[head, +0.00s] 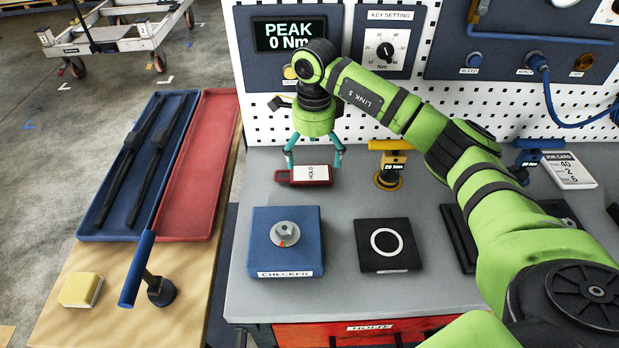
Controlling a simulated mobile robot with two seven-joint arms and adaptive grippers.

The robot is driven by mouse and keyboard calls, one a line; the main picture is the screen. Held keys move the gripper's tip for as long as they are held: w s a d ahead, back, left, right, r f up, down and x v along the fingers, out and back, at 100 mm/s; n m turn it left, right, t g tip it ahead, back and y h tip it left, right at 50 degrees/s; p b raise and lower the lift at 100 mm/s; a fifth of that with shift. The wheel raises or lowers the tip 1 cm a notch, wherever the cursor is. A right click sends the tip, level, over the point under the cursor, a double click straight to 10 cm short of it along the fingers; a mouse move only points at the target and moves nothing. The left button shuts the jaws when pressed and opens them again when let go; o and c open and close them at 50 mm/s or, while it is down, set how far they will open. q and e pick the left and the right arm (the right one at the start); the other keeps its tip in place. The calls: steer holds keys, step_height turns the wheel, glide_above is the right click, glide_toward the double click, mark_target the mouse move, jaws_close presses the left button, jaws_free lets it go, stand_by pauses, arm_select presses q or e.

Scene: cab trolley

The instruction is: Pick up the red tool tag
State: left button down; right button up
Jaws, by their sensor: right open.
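The red tool tag (294,177), with a white label that reads HOLD, lies on the grey bench top behind the blue CHECKER block. My right gripper (313,163) is open and points down just above the tag. Its two teal fingers are spread, one near each end of the tag. I cannot tell whether the fingertips touch the tag. My left gripper is not in view.
The blue CHECKER block (260,262) and a black pad with a white ring (390,262) stand in front. A yellow-topped tool (388,165) stands right of the tag. The pegboard (440,105) rises behind. A wooden table (60,320) with trays is at left.

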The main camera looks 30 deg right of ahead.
mark_target(309, 177)
steer(key=f+p, duration=0.1)
steer(key=f, duration=0.1)
steer(key=a+f+p, duration=0.1)
steer(key=f, duration=0.2)
steer(key=shift+f, duration=0.4)
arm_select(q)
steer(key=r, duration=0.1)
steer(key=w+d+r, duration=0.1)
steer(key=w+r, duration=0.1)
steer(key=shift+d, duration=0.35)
arm_select(e)
steer(key=c, duration=1)
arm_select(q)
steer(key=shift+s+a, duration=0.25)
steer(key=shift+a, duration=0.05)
